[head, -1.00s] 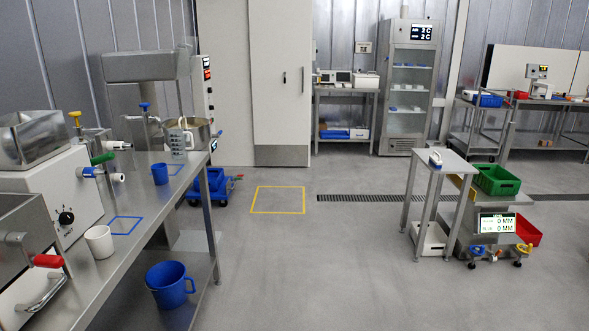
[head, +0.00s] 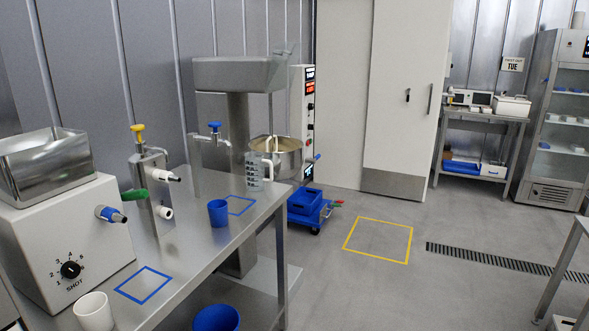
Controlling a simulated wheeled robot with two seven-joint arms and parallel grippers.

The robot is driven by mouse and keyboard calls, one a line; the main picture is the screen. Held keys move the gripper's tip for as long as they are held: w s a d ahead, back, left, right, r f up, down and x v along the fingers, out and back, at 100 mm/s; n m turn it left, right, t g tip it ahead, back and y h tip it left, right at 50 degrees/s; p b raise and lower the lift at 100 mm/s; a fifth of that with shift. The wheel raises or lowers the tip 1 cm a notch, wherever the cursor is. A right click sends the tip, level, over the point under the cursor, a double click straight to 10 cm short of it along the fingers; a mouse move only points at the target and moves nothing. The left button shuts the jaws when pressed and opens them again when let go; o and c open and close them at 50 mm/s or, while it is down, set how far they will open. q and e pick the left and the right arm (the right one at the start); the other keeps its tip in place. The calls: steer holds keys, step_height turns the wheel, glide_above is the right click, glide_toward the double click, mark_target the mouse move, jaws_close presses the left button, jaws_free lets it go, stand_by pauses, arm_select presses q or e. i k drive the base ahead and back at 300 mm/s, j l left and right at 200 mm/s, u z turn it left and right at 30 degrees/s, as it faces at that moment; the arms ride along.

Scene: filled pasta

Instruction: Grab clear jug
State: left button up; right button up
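The clear jug (head: 255,172) stands upright near the far right end of the steel bench (head: 222,246). It is see-through with dark measuring marks and a handle on its right side. A steel mixing bowl (head: 278,157) is behind it. A blue cup (head: 218,213) stands in front of it and to the left, beside a blue taped square. Neither of my grippers shows in the head view.
A white cup (head: 93,312) and a white dosing machine (head: 65,235) stand on the near bench. A blue wheeled dolly (head: 306,206) sits beyond the bench. Floor around the yellow square (head: 378,241) is clear.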

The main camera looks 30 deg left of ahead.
mark_target(254, 161)
steer(key=i+l+u, duration=0.1)
steer(key=i, duration=1.35)
steer(key=i+l+u, duration=0.1)
steer(key=i+u, duration=0.3)
steer(key=i+l+u, duration=1.45)
steer(key=l+u, duration=0.15)
steer(key=l, duration=0.2)
